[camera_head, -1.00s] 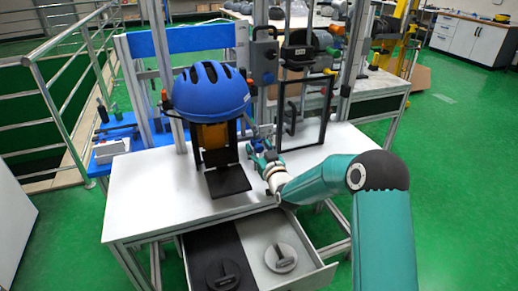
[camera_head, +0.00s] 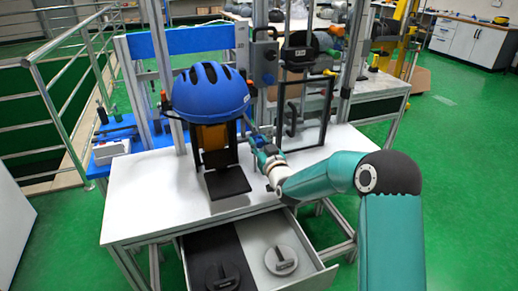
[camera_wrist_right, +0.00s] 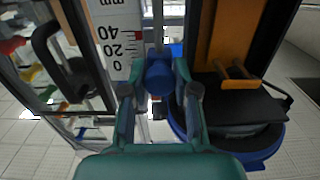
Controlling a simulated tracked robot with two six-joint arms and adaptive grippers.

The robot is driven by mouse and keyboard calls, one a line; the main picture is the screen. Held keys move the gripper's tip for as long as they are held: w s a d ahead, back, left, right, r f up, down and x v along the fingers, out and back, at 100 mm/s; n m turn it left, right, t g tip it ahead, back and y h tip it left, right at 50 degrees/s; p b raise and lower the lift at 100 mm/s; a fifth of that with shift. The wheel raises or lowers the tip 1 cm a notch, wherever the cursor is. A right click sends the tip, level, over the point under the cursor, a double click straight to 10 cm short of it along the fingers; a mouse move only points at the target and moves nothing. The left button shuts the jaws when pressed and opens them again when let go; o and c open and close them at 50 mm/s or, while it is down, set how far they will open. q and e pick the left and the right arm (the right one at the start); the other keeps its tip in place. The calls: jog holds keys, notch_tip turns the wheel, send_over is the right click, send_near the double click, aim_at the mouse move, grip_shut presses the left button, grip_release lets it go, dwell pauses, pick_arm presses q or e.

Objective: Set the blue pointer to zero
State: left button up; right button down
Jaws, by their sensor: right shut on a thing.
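My right gripper (camera_head: 262,146) is just right of the blue helmet (camera_head: 211,90) in the head view. In the right wrist view its teal fingers (camera_wrist_right: 159,80) lie on either side of the blue pointer (camera_wrist_right: 159,76) and are shut on it. A white scale (camera_wrist_right: 114,45) marked 0, 20, 40 and mm stands left of the pointer. The pointer is near the 0 end of the scale; the fingers and the view angle leave its exact reading unclear. My left gripper is in neither current view.
The helmet sits on a black and orange stand (camera_head: 215,143) close left of the gripper. A black frame (camera_head: 307,112) stands to the right. An open drawer (camera_head: 322,273) holding two round weights is below the white table (camera_head: 145,203).

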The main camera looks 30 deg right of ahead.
jog(key=c, duration=0.9)
grip_release()
jog(key=shift+r, duration=0.35)
jog(key=shift+f, duration=0.1)
jog(key=v, duration=1.2)
jog(key=shift+f, duration=0.15)
